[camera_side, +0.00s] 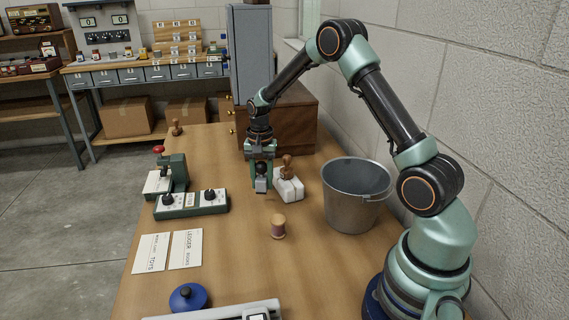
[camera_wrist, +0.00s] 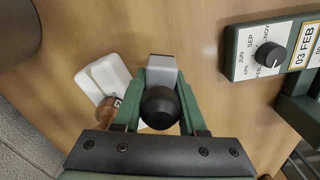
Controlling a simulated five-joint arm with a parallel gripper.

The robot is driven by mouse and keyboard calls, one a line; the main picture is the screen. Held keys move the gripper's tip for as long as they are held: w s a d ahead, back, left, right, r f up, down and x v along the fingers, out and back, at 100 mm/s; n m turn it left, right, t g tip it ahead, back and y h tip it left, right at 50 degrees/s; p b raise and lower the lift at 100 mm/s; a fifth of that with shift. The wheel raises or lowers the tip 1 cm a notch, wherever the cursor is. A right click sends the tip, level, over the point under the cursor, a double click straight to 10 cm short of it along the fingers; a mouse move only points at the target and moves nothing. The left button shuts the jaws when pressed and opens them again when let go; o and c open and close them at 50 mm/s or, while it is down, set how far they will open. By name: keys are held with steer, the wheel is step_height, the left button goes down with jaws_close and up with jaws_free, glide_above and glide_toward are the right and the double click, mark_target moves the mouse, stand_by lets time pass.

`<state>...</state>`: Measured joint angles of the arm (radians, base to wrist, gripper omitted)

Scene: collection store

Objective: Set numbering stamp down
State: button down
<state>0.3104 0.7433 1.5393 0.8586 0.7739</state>
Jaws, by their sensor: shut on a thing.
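My gripper (camera_side: 261,174) points down over the middle of the wooden table (camera_side: 230,255). It is shut on the numbering stamp (camera_wrist: 160,107), which has a round black knob and a grey block end (camera_wrist: 162,69). In the side view the stamp (camera_side: 261,185) hangs low between the fingers, close to the tabletop. I cannot tell whether it touches the table. Right beside it, to the right in the side view, is a white block (camera_side: 293,191) with a wooden-handled stamp (camera_side: 287,166) on it. In the wrist view this block (camera_wrist: 104,76) lies left of my fingers.
A metal bucket (camera_side: 352,205) stands to the right. A thread spool (camera_side: 278,228) stands nearer the camera. A green two-dial device (camera_side: 191,204) and a red-knobbed press (camera_side: 174,168) are left. Two cards (camera_side: 151,254), a blue pot (camera_side: 188,297) and a wooden cabinet (camera_side: 288,125) surround the space.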

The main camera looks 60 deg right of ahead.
step_height(320, 180, up, 15)
steer(key=shift+r, duration=0.1)
steer(key=s+d+m, duration=0.4)
steer(key=d+m, duration=0.3)
steer(key=d, duration=0.5)
steer(key=s+d+m, duration=0.3)
steer(key=d+m, duration=0.4)
steer(key=d, duration=0.5)
steer(key=shift+m, duration=0.3)
steer(key=f, duration=1.4)
steer(key=shift+s+a, duration=0.15)
steer(key=shift+s, duration=0.1)
steer(key=shift+f, duration=2.5)
steer(key=shift+f, duration=0.2)
steer(key=shift+c, duration=2.3)
jaws_free()
steer(key=shift+r, duration=0.1)
